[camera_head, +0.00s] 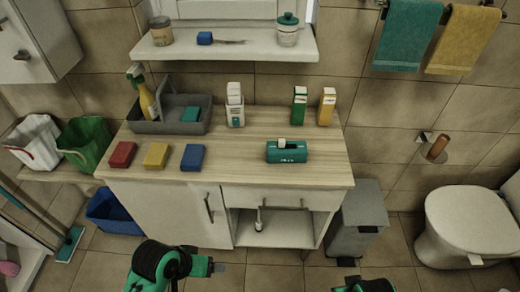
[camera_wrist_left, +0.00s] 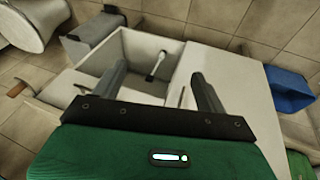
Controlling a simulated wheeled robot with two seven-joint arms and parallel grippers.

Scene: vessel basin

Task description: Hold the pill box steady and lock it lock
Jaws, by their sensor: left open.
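A teal pill box (camera_head: 287,153) with a small white piece on its top (camera_head: 282,143) lies on the right part of the wooden counter, near its front. My left gripper (camera_head: 208,267) is low in front of the cabinet, well apart from the box. In the left wrist view its two fingers (camera_wrist_left: 160,90) are spread with nothing between them. The pill box cannot be made out in that view. A small part of my right arm (camera_head: 362,285) shows at the bottom edge, and its fingers cannot be made out.
Red (camera_head: 122,155), yellow (camera_head: 156,155) and blue (camera_head: 192,157) blocks lie left on the counter (camera_head: 235,165). Green (camera_head: 299,105) and yellow (camera_head: 327,106) cartons stand behind the pill box. The counter's front middle is clear.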

